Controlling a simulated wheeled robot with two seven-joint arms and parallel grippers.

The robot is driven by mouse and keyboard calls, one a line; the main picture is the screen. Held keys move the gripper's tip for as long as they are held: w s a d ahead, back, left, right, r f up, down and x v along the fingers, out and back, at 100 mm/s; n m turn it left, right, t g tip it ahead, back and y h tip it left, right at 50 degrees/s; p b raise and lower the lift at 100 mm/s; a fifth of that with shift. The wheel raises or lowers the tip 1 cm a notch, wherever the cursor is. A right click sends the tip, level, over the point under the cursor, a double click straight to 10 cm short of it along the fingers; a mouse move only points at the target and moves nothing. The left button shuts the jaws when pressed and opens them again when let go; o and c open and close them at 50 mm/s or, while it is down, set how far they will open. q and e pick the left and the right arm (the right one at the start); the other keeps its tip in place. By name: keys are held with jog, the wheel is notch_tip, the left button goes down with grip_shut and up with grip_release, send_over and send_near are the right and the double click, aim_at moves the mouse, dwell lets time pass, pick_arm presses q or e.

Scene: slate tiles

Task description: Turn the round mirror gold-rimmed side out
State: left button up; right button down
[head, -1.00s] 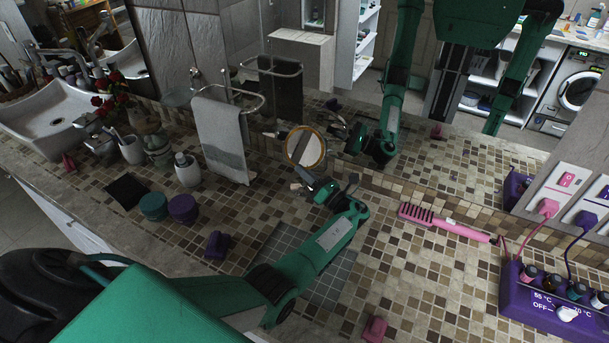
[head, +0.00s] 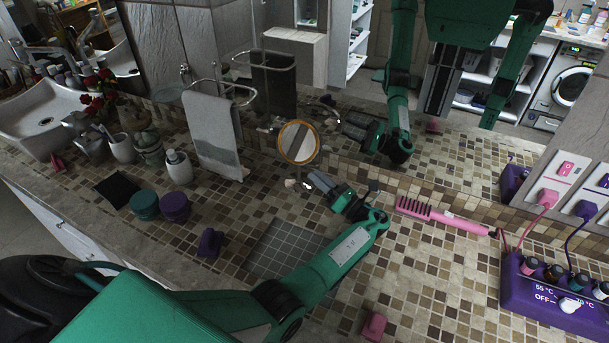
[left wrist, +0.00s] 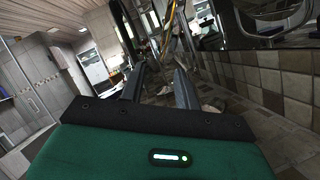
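The round mirror (head: 298,142) stands near the wall mirror at the back of the tiled counter. A gold rim surrounds its face in the head view. A curved gold edge (left wrist: 171,24) shows beyond the fingers in the left wrist view, seen nearly edge-on. My left gripper (head: 313,182) is low, in front of the mirror and slightly right of it, apart from the disc. In the left wrist view its two fingers (left wrist: 160,72) are spread, with no held object clear between them. The mirror's foot is hard to make out. My right gripper is not in view.
A towel rack with a grey towel (head: 213,135) stands left of the mirror. A pink brush (head: 440,216) lies to the right, before a purple heater box (head: 540,300). Purple and green jars (head: 174,207) stand left. Counter between my arm and the brush is clear.

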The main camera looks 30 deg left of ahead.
pick_arm(q)
jog(key=d, duration=0.2)
jog(key=d+b, duration=0.1)
jog(key=s+d, duration=0.1)
jog(key=d, duration=0.1)
jog(key=shift+d, duration=0.3)
